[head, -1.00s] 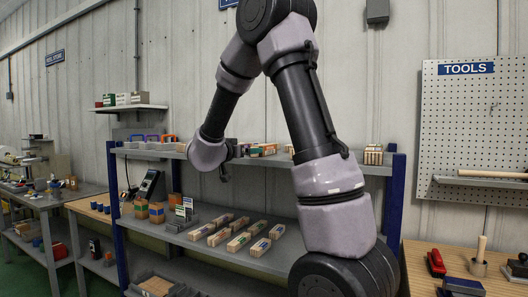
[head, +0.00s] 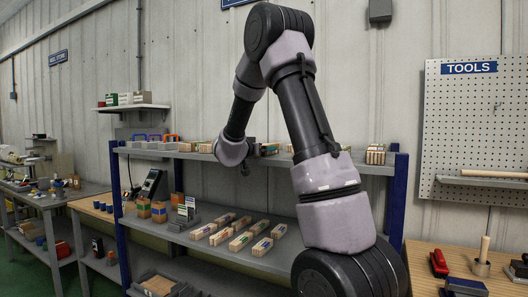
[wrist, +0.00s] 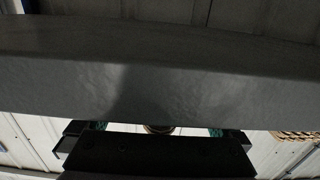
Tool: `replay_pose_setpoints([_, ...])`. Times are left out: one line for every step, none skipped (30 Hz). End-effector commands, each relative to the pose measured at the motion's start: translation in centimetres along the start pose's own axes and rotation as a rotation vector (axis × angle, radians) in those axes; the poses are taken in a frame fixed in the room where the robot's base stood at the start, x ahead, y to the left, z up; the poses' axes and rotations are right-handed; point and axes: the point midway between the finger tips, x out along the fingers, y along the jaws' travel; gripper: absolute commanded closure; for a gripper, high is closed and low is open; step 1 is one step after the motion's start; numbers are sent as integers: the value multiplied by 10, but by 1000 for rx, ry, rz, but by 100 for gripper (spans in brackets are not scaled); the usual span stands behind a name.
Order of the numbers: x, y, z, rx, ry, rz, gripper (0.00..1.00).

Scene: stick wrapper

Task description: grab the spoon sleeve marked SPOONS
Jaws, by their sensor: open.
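Several pale wooden sleeves with coloured labels lie in rows on the middle shelf (head: 200,222) in the head view. They include a front one (head: 240,242), one to its right (head: 262,247) and one at the right end (head: 278,231). Their label words are too small to read, so I cannot tell which is marked SPOONS. The end of my arm is at the top shelf, above and behind these sleeves. In the wrist view my gripper (wrist: 158,131) is open, with green pads on its two fingers. I see no sleeve between them.
The top shelf (head: 375,168) holds more wooden bundles, including one at its right end (head: 376,154). A broad grey surface (wrist: 150,75) crosses the wrist view close by. A blue post (head: 396,200) bounds the rack on the right; a workbench (head: 425,275) stands beyond it.

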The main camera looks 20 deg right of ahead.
Motion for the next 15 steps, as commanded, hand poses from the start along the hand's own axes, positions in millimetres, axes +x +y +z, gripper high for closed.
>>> replay_pose_setpoints([0, 0, 0, 0, 0, 0, 0])
replay_pose_setpoints([0, 0, 0, 0, 0, 0, 0])
replay_pose_setpoints([0, 0, 0, 0, 0, 0, 8])
replay_pose_setpoints([0, 0, 0, 0, 0, 0, 19])
replay_pose_setpoints([0, 0, 0, 0, 0, 0, 31])
replay_pose_setpoints([0, 0, 0, 0, 0, 0, 46])
replay_pose_setpoints([0, 0, 0, 0, 0, 0, 57])
replay_pose_setpoints([0, 0, 0, 0, 0, 0, 69])
replay_pose_setpoints([0, 0, 0, 0, 0, 0, 84])
replay_pose_setpoints([0, 0, 0, 0, 0, 0, 84])
replay_pose_setpoints([0, 0, 0, 0, 0, 0, 84])
replay_pose_setpoints([0, 0, 0, 0, 0, 0, 84])
replay_pose_setpoints([0, 0, 0, 0, 0, 0, 84])
replay_pose_setpoints([0, 0, 0, 0, 0, 0, 84])
replay_pose_setpoints([0, 0, 0, 1, 0, 0, 84])
